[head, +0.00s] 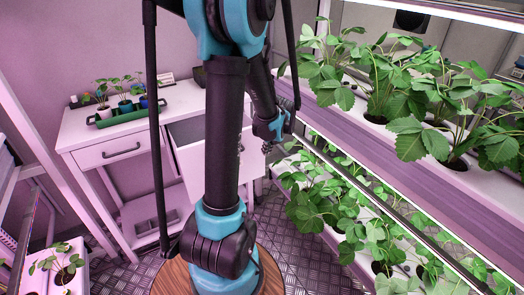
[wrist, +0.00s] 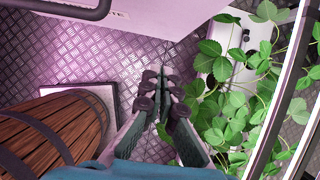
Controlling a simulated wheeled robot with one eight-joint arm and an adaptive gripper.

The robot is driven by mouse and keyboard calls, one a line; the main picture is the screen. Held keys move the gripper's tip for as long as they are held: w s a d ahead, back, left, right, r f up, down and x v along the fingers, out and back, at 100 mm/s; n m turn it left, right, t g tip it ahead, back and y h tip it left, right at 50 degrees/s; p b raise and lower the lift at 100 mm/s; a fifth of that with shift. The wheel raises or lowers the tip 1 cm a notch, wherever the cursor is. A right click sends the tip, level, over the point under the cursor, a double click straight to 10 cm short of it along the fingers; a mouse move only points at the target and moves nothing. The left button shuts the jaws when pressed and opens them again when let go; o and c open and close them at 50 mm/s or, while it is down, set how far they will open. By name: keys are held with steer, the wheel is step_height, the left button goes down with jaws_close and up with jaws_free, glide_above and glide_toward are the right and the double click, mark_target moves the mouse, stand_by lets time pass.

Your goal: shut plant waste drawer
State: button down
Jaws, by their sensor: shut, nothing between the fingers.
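A white desk (head: 88,133) stands against the back wall with two drawers. The right drawer (head: 205,160) is pulled out, its dark inside showing; my arm hides part of its front. The left drawer (head: 98,156), with a dark handle, is shut. I cannot read a label on either. My gripper (head: 268,147) is just right of the open drawer's front in the head view. In the wrist view my gripper (wrist: 163,78) is shut and empty, pointing at the floor. A white drawer front (wrist: 150,14) with a dark handle (wrist: 75,8) lies beyond the fingertips, apart from them.
Plant racks (head: 455,165) with leafy strawberry plants stand close on the right; leaves (wrist: 225,105) hang near my gripper in the wrist view. A green tray (head: 125,116) of small pots sits on the desk. Patterned metal floor (wrist: 110,55) is clear below.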

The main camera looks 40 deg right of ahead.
mark_target(258, 154)
steer(key=w+f, duration=0.1)
steer(key=f, duration=0.1)
steer(key=w+d+f, duration=0.1)
steer(key=w+f, duration=0.1)
steer(key=f, duration=0.1)
steer(key=w+f, duration=0.2)
steer(key=shift+w+d+f, duration=0.15)
steer(key=shift+w+d, duration=0.2)
steer(key=shift+w, duration=0.45)
steer(key=shift+w, duration=0.1)
